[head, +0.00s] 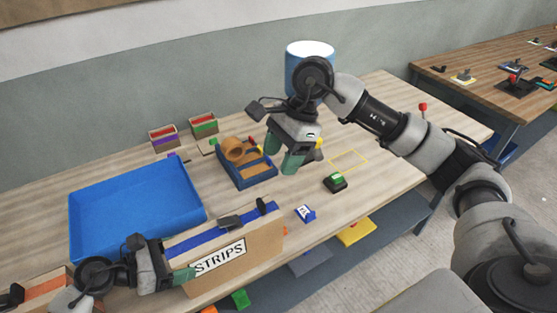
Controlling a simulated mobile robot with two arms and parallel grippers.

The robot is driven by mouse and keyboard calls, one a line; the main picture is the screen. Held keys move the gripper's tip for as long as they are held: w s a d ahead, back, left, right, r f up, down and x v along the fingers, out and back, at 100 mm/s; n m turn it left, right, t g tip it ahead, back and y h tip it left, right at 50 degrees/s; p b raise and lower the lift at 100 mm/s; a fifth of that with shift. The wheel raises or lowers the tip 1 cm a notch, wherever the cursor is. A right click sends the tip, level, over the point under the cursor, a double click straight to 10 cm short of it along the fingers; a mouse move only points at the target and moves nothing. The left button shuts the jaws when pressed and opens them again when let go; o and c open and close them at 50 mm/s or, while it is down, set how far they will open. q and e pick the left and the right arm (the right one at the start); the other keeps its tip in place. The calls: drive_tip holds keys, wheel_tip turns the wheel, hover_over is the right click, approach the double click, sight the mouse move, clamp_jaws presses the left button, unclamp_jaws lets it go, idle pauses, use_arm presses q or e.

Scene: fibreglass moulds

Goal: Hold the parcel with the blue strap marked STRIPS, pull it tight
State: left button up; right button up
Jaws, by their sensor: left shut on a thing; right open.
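The parcel (262,246) is a brown cardboard box near the front edge of the table, with a white STRIPS label on its front. A blue strap (200,240) runs along its top, with a dark buckle (230,222) on it and a dark piece near the right end. My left gripper (186,276) is shut on the parcel at its left front, beside the label; its grip is partly hidden. My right gripper (293,163) is open and empty, pointing down above the table behind the parcel, apart from the strap.
A large blue tray (135,205) lies behind and left of the parcel. A small blue bin (250,178) holds a brown roll. A blue-white cylinder (310,50) stands at the back. A green-topped block (335,182) and small blue labelled block (305,214) sit right of the parcel.

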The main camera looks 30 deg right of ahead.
use_arm(q)
drive_tip(key=o, duration=1.3)
drive_tip(key=v, duration=1.2)
drive_tip(key=shift+w, duration=0.1)
drive_tip(key=shift+f, duration=0.1)
